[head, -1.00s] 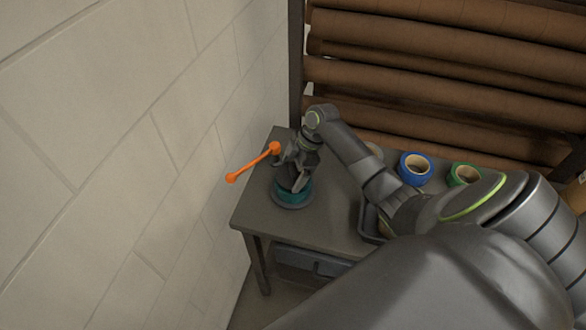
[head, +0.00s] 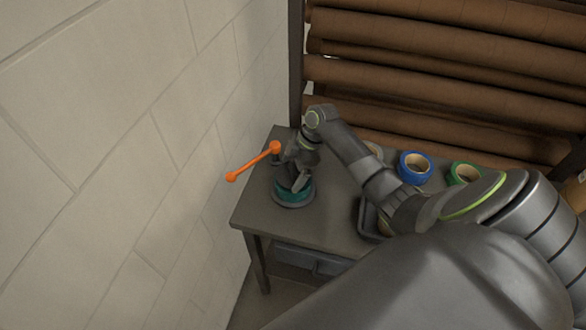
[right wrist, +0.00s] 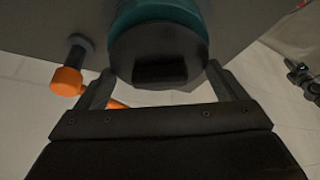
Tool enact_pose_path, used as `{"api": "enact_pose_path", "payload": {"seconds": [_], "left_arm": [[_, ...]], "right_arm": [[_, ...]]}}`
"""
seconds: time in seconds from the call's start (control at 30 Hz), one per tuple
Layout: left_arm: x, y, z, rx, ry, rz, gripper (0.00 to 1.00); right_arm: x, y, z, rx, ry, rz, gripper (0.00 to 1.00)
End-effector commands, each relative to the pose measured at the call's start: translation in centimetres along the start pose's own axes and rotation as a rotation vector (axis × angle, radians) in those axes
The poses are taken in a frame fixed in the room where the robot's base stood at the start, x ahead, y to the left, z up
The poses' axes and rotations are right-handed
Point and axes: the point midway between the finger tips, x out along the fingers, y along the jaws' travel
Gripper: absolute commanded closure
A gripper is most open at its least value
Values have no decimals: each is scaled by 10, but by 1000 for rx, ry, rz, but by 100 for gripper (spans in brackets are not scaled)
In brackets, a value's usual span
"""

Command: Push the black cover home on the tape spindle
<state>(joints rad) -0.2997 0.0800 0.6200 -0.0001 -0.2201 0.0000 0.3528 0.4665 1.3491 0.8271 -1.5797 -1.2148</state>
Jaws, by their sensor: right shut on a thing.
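The teal tape roll (head: 284,194) sits on the round grey spindle base (head: 293,205) at the left end of the grey table. My right gripper (head: 297,182) is directly above the roll, pointing down. In the right wrist view, the round black cover (right wrist: 160,45) with its raised grip lies between the two fingers (right wrist: 160,88), and the gripper is shut on it. The teal roll (right wrist: 150,8) shows right behind the cover. I cannot tell whether a gap is left between them. The cover is hidden by the gripper in the head view. My left gripper is not in view.
An orange crank handle (head: 252,163) stands close to the left of my gripper, near the block wall (head: 120,150). A blue roll (head: 402,166), a green roll (head: 456,170) and a dark tray (head: 366,222) are to the right. Brown film rollers (head: 430,60) fill the rack behind.

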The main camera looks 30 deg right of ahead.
Motion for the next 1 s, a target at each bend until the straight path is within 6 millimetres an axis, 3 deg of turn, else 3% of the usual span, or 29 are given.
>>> {"api": "enact_pose_path", "payload": {"seconds": [1.0], "left_arm": [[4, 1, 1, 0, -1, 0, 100]], "right_arm": [[6, 0, 2, 0, 0, 1, 31]]}}
